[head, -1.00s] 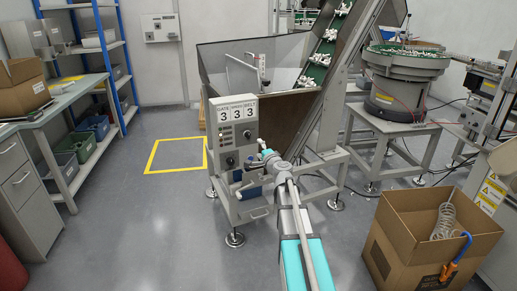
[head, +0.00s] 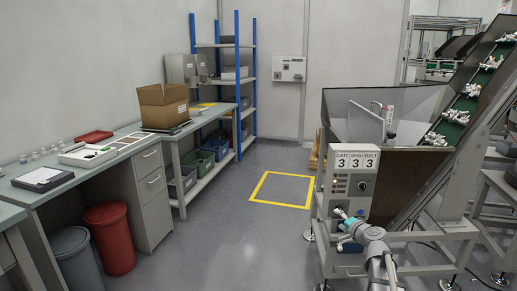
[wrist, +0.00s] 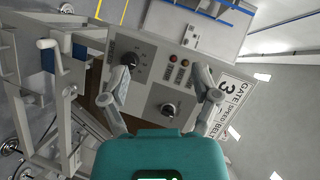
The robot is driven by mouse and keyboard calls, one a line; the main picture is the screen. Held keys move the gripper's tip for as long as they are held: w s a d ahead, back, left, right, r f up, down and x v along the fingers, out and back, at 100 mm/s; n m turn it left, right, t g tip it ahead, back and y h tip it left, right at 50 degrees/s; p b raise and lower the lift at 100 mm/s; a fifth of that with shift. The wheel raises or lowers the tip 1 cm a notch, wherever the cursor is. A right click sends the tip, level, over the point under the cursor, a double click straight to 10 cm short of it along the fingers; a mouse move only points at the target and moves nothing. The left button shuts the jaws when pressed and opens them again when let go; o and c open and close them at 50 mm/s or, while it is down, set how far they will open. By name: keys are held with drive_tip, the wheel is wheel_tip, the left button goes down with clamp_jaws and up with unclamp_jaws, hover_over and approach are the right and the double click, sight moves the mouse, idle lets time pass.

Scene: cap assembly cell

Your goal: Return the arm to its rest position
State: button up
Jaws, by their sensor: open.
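My gripper (head: 344,222) shows at the lower right of the head view, at the end of my arm, in front of the lower part of the grey control panel (head: 347,187). In the wrist view my gripper (wrist: 165,66) has its two fingers spread apart with nothing between them. The panel (wrist: 152,72), with knobs and coloured buttons, lies beyond the fingers. I cannot tell whether a fingertip touches it.
The hopper (head: 385,115) and sloped conveyor (head: 470,100) stand at the right. A workbench (head: 100,168) with a carton (head: 162,106), a red bin (head: 110,238) and a grey bin (head: 76,258) line the left. The floor between, with a yellow square (head: 283,190), is clear.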

drive_tip(key=s+a+f+n+g, duration=0.8)
drive_tip(key=s+a+f+g, duration=0.15)
drive_tip(key=s+a, duration=0.35)
drive_tip(key=s+f+n+g+h, duration=0.3)
drive_tip(key=s+f+g+h, duration=0.15)
drive_tip(key=s, duration=0.85)
wheel_tip(320, 180, up, 28)
drive_tip(key=p, duration=2.8)
drive_tip(key=shift+s+r+g+p, duration=0.15)
drive_tip(key=shift+s+g+p, duration=0.1)
drive_tip(key=shift+g+p, duration=0.05)
